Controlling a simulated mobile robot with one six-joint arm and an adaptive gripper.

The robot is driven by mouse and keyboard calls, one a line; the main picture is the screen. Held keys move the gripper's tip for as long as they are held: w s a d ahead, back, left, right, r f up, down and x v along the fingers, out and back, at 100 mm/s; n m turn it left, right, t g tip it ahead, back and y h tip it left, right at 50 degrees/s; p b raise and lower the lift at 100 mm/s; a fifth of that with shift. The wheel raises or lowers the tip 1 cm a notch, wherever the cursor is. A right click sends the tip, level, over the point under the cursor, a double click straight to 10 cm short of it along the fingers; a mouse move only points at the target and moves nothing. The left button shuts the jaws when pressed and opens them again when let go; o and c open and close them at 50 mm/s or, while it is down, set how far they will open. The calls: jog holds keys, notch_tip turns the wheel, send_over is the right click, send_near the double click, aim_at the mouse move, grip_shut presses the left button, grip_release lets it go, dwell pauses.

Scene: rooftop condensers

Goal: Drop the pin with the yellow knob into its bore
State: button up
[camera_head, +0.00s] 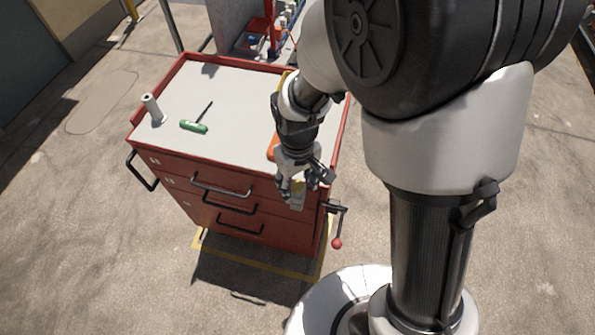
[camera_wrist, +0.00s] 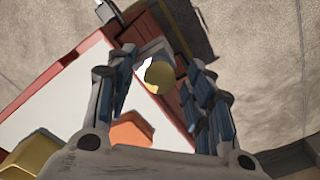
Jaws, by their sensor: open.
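The yellow knob (camera_wrist: 159,75) shows in the wrist view, between the two fingers of my gripper (camera_wrist: 156,60). A small grey piece shows just behind the knob. The knob hides its pin's shaft, and I cannot make out the bore. In the head view my gripper (camera_head: 302,188) points down at the front right edge of the red cart, and a bit of the yellow knob (camera_head: 298,187) shows among the fingers. The fingers stand apart on either side of the knob, and I see no clear contact.
The red cart (camera_head: 187,183) has a pale top with a green-handled screwdriver (camera_head: 195,126) and a grey cylinder (camera_head: 152,108). An orange object (camera_wrist: 131,128) and a yellow object (camera_wrist: 30,157) lie near my gripper. A crank with a red ball (camera_head: 337,243) sticks out at the cart's right side.

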notch_tip(320, 180, up, 11)
jog(key=s+d+r+m+t, duration=0.4)
jog(key=s+d+r, duration=0.6)
jog(key=s, duration=0.3)
jog(key=shift+s+d+r+m+t, duration=0.3)
jog(key=shift+d+m, duration=0.1)
jog(key=shift+m, duration=0.1)
jog(key=shift+w, duration=0.1)
dwell(1.4)
